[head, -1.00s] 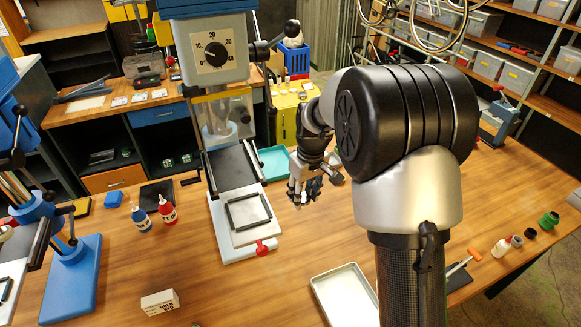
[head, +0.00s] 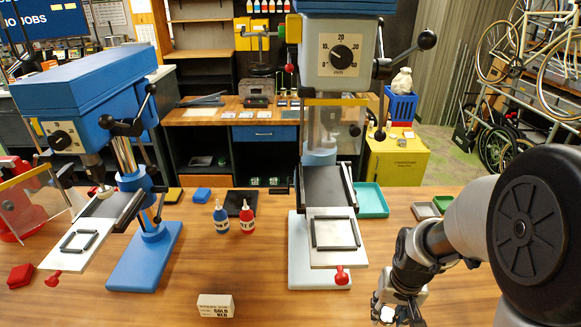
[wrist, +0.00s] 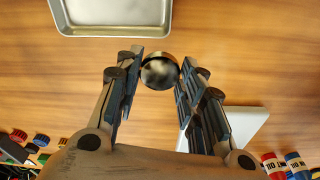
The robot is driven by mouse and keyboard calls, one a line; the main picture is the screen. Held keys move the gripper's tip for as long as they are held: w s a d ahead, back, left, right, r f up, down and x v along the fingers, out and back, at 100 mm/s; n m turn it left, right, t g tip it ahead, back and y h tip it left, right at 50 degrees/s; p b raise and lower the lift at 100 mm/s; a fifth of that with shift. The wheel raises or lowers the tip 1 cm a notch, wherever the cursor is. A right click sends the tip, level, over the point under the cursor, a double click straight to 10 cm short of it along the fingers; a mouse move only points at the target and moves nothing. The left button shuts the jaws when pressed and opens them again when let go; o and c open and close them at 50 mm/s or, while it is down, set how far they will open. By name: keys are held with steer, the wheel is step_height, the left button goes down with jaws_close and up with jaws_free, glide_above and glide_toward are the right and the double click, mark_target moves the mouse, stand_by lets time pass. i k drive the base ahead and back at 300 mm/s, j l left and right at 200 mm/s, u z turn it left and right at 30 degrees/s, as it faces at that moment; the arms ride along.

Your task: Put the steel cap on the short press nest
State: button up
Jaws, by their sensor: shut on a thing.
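The steel cap (wrist: 160,72) is a round, shiny metal piece between the fingers of my gripper (wrist: 159,64) in the wrist view, held above the wooden table. In the head view my gripper (head: 398,308) is at the lower right, apart from both presses. A blue press (head: 150,235) at left looks the lower of the two. Its nest (head: 80,242) is a pale plate with dark bars in a square and a red knob. The taller middle press (head: 340,60) has a similar nest (head: 336,240). Both nests look empty.
A metal tray (wrist: 115,30) lies at the top of the wrist view. Blue (head: 221,216) and red (head: 247,219) bottles stand between the presses. A small labelled box (head: 215,305) sits at the front. The table between the presses has free room.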

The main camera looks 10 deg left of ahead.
mark_target(80, 241)
steer(key=k+j, duration=0.15)
steer(key=k, duration=0.25)
steer(key=k+j+u, duration=0.1)
steer(key=k, duration=0.25)
steer(key=j+u, duration=0.25)
steer(key=j, duration=1.95)
